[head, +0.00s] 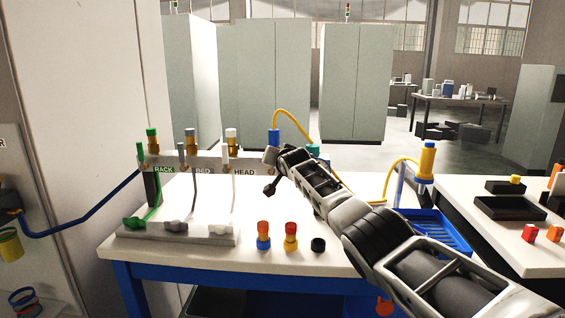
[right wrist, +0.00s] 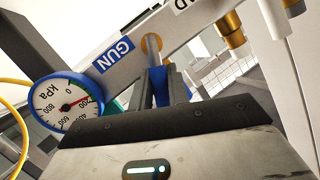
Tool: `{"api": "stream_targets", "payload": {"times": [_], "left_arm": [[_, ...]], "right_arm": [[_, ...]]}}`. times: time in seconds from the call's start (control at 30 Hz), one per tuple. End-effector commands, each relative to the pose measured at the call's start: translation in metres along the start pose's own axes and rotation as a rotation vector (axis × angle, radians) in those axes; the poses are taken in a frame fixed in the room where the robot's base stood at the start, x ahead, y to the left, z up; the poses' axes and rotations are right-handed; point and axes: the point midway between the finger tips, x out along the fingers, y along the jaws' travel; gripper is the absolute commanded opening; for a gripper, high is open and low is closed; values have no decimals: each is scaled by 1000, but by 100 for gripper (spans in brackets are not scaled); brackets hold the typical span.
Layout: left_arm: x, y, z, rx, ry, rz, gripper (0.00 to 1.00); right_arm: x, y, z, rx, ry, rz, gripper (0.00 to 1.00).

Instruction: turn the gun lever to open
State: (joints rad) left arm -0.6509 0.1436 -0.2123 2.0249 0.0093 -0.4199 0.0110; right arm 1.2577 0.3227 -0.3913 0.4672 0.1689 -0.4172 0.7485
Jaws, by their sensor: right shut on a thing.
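The gun lever (right wrist: 161,92) is blue and sits below a brass fitting (right wrist: 152,44) beside the GUN label (right wrist: 114,54) in the right wrist view. My right gripper (right wrist: 158,78) is shut on it, with a dark finger on each side. In the head view my right gripper (head: 270,173) is at the right end of the rack bar (head: 212,163), just below a blue fitting (head: 274,137). The lever and GUN label are hidden there by my arm. My left gripper is not in view.
A round blue-rimmed kPa gauge (right wrist: 64,104) is close beside my right gripper. RACK, BED and HEAD valves line the bar to the left. A yellow hose (head: 296,122) arches behind my arm. Small coloured fittings (head: 290,236) stand on the white tabletop (head: 200,262).

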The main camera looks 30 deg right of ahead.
Motion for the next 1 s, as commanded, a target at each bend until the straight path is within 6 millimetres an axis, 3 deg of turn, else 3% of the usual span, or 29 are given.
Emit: {"api": "stream_targets", "payload": {"times": [0.43,1.0], "left_arm": [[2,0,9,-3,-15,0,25],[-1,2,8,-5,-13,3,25]], "right_arm": [[-1,-9,2,-248,-54,103,0],[-2,-10,3,-300,-65,125,0]]}}
